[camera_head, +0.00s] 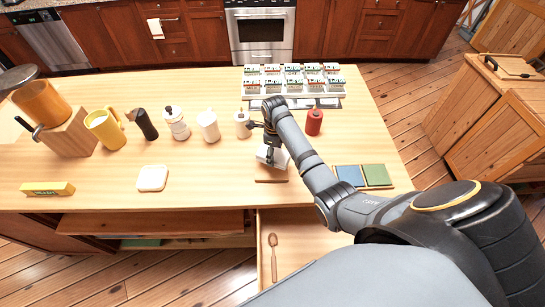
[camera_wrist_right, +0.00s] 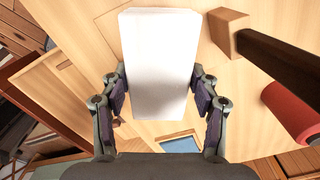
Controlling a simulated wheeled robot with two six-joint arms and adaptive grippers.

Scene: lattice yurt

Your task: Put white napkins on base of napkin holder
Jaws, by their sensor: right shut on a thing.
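The white napkins (camera_wrist_right: 160,65) form a thick white block between the two fingers of my right gripper (camera_wrist_right: 160,110). In the head view my right gripper (camera_head: 271,147) is shut on the white napkins (camera_head: 272,157), over the right part of the counter. A brown wooden base (camera_head: 270,180), which looks like the base of the napkin holder, shows just below them. I cannot tell whether the napkins touch it, as the gripper and napkins hide part of it. My left gripper is not in view.
Blue and green squares (camera_head: 363,176) lie to the right. A white square pad (camera_head: 152,178) lies on the left. An open drawer holding a wooden spoon (camera_head: 273,255) is in front.

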